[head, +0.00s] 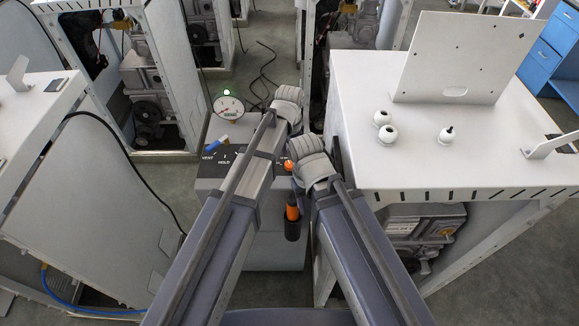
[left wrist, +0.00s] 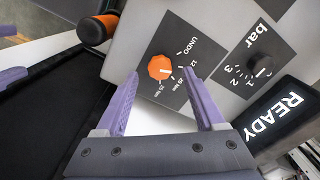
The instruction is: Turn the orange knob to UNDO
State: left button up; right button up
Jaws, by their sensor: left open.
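The orange knob (left wrist: 160,67) sits on a dark dial plate on a light panel in the left wrist view. The plate reads UNDO, 12, 18 Nm and 25 Nm. A small white mark on the knob faces the numbers rather than UNDO; I cannot tell exactly which number. My left gripper (left wrist: 161,74) is open, its purple fingers apart on either side of the knob in the picture. I see no clear contact. In the head view the orange knob (head: 288,165) shows partly beside a grey arm joint; my jaws are hidden there.
A black bar knob (left wrist: 260,63) and a READY display (left wrist: 275,108) are right of the dial. An orange-and-black handle (left wrist: 97,30) stands left of it. A gauge (head: 228,107) and blue knob (head: 217,141) are on the panel unit. A white cabinet (head: 430,160) stands close right.

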aim_at(290, 166)
pick_arm(q)
jog(key=shift+f+b, duration=0.85)
jog(key=shift+f, duration=0.5)
pick_arm(e)
notch_tip(290, 166, down, 3)
jog(key=shift+r, duration=0.15)
pick_arm(q)
grip_shut()
